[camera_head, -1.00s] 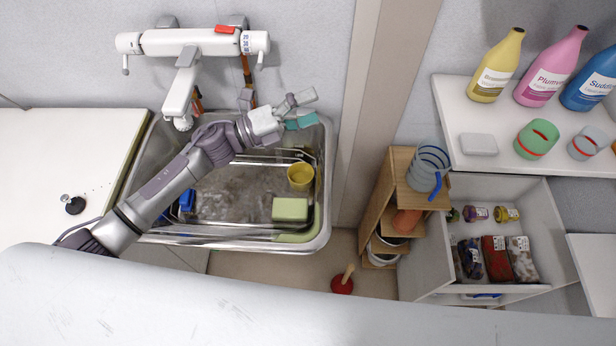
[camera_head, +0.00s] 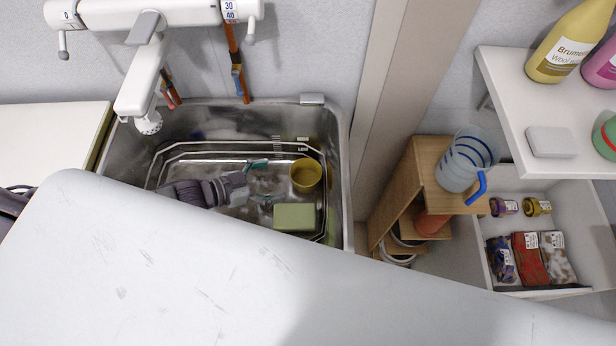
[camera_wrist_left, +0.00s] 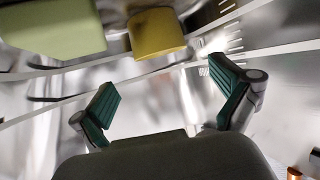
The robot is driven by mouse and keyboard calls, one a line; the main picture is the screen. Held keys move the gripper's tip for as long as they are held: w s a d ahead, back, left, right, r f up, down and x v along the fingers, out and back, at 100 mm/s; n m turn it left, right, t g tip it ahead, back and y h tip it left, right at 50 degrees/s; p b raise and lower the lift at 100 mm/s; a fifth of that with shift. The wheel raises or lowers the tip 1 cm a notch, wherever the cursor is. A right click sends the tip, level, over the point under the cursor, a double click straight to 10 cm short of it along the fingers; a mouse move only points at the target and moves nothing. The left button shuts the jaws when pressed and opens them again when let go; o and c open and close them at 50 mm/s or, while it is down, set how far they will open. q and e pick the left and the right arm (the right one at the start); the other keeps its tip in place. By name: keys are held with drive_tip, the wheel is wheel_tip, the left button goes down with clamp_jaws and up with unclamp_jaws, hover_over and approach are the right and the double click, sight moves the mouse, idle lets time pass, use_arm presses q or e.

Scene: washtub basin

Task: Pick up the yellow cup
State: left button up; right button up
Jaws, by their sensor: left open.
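The yellow cup (camera_head: 306,175) stands in the right part of the metal basin (camera_head: 341,160), behind a green block (camera_head: 294,217). My left gripper (camera_head: 262,180) is down in the basin, to the left of the cup and apart from it. Its two teal-padded fingers are spread, with nothing between them. In the left wrist view the cup (camera_wrist_left: 156,32) shows at the top, beyond the open fingers (camera_wrist_left: 168,92), with the green block (camera_wrist_left: 50,28) to its left. My right gripper is not in view.
A wire rack (camera_head: 240,143) runs around the inside of the basin. The white tap (camera_head: 148,121) hangs over its back left. A wooden shelf (camera_head: 422,160) with a striped jug (camera_head: 465,160) stands at right.

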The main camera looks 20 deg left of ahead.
sight(318, 170)
use_arm(q)
drive_tip(key=b+x, duration=0.2)
drive_tip(key=x, duration=0.2)
drive_tip(key=shift+w+d+f, duration=0.1)
drive_tip(key=shift+w+f, duration=0.2)
drive_tip(key=shift+w+d, duration=0.25)
drive_tip(key=shift+d, duration=0.1)
drive_tip(key=b+x, duration=0.2)
drive_tip(key=x, duration=0.1)
drive_tip(key=shift+w+d+f, duration=0.15)
drive_tip(key=shift+d, duration=0.25)
drive_tip(key=shift+w+d+f+b, duration=0.1)
drive_tip(key=shift+w+d+b, duration=0.25)
drive_tip(key=shift+b, duration=0.1)
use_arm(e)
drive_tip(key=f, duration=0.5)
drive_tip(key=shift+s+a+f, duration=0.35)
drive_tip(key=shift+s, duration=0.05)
use_arm(q)
drive_tip(key=c, duration=1)
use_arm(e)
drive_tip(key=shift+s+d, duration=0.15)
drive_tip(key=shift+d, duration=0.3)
